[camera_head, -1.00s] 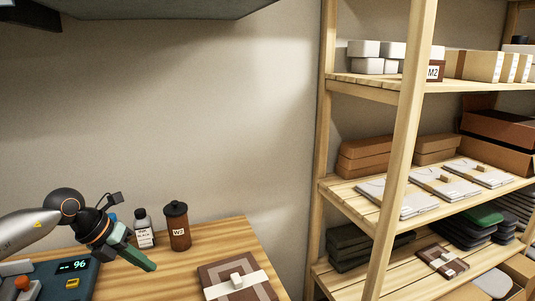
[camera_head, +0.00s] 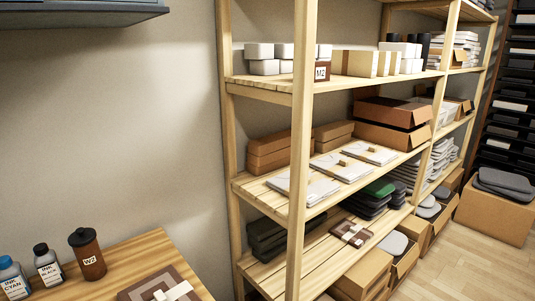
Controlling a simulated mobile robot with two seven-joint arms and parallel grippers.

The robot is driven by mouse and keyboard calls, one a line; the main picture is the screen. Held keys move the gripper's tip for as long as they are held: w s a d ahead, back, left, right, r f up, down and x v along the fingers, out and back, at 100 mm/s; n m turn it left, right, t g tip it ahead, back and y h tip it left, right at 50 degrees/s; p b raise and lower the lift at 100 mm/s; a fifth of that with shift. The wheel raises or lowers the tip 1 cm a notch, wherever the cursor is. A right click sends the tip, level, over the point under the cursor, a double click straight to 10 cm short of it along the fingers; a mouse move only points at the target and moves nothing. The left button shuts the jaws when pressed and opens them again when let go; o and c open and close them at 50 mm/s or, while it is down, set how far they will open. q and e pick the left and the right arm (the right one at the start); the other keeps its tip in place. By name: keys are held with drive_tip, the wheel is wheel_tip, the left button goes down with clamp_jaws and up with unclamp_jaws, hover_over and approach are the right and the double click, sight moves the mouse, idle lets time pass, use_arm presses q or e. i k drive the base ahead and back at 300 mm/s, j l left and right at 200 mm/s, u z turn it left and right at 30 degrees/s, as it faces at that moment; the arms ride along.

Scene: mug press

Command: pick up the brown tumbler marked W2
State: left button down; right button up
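The brown tumbler marked W2 (camera_head: 88,254) stands upright near the back of the wooden table at the lower left. It has a dark lid and a white label. Neither of my grippers shows in this view.
Bottles marked ink black (camera_head: 48,266) and ink cyan (camera_head: 13,279) stand left of the tumbler. A brown patterned box (camera_head: 145,291) lies at the table's (camera_head: 150,250) front. A wooden shelf unit (camera_head: 300,150) stands right, holding a brown item marked M2 (camera_head: 322,71), boxes and packets. Bare floor (camera_head: 470,255) lies right.

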sight(89, 256)
drive_tip(key=u, duration=1.25)
